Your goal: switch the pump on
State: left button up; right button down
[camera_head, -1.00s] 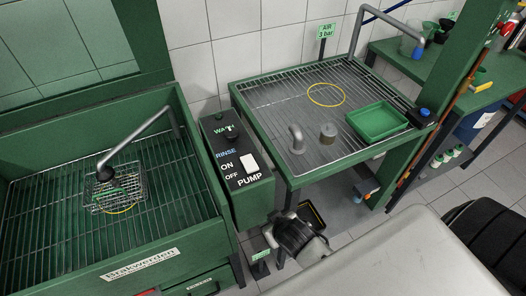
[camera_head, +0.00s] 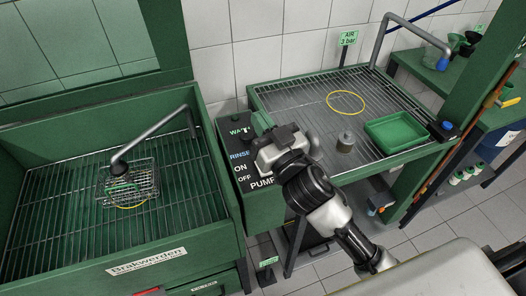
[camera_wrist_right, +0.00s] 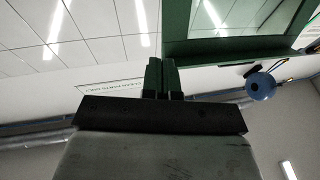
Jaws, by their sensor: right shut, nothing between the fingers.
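The green pump box (camera_head: 265,205) stands between the wash basin and the draining table, with its labels WA-, RINSE, ON, OFF and PUMP on the sloping top. My right gripper (camera_head: 262,123) is over the box's upper right part, fingers shut and empty. Its body covers the place of the white pump switch, so the switch and its position are hidden. I cannot tell whether the gripper touches the box. In the right wrist view the shut green fingers (camera_wrist_right: 160,78) point up against wall and ceiling. My left gripper is not in view.
The basin (camera_head: 150,262) at left has a grating, a spout (camera_head: 155,139) and a wire basket (camera_head: 128,183) under it. The draining table at right holds a metal cylinder (camera_head: 345,142), a green tray (camera_head: 397,132) and a yellow ring (camera_head: 345,102).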

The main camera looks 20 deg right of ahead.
jog(key=s+a+r+n+g+y, duration=0.1)
jog(key=a+r+n+g+y, duration=0.3)
jog(key=a+n+g+y, duration=0.35)
jog(key=s+a+r+n+g+y, duration=0.1)
jog(key=a+r+n+g+y, duration=0.25)
jog(key=n+g+y, duration=0.65)
jog(key=w+d+f+n+g+h, duration=0.2)
jog(key=d+f+g+h, duration=0.4)
jog(key=h, duration=0.7)
jog(key=w+d+m+t+h, duration=0.2)
jog(key=d+h, duration=0.4)
jog(key=d, duration=0.3)
jog(key=shift+w+f+m+t, duration=0.35)
jog(key=shift+w+m, duration=0.15)
jog(key=shift+m, duration=0.35)
jog(key=shift+f+h, duration=0.15)
jog(key=shift+h, duration=0.1)
